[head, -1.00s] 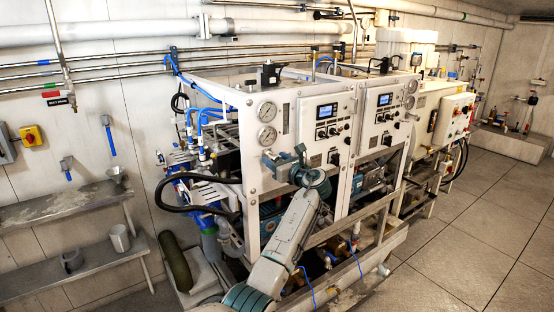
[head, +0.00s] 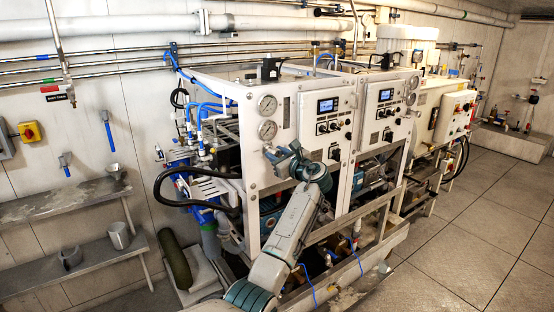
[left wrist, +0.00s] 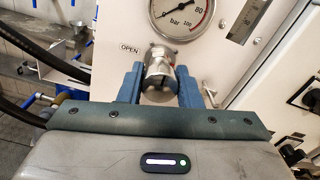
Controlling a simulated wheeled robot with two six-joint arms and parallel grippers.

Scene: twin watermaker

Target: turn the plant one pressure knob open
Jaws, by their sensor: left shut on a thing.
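The plant one pressure knob (left wrist: 158,77) is a silver metal knob on the white panel, just below a round bar gauge (left wrist: 181,12). An "OPEN" label (left wrist: 130,49) is printed left of the knob. In the left wrist view my left gripper (left wrist: 159,84) has one blue finger on each side of the knob and is shut on it. In the head view my left gripper (head: 272,155) is at the front panel, below the two stacked gauges (head: 267,117). It hides the knob there. My right gripper is in neither view.
A control box with a small display (head: 327,112) sits right of the gauges. A black hose (head: 165,190) loops out at the panel's left. Shelves (head: 70,205) with cups line the left wall. The tiled floor (head: 455,245) at the right is clear.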

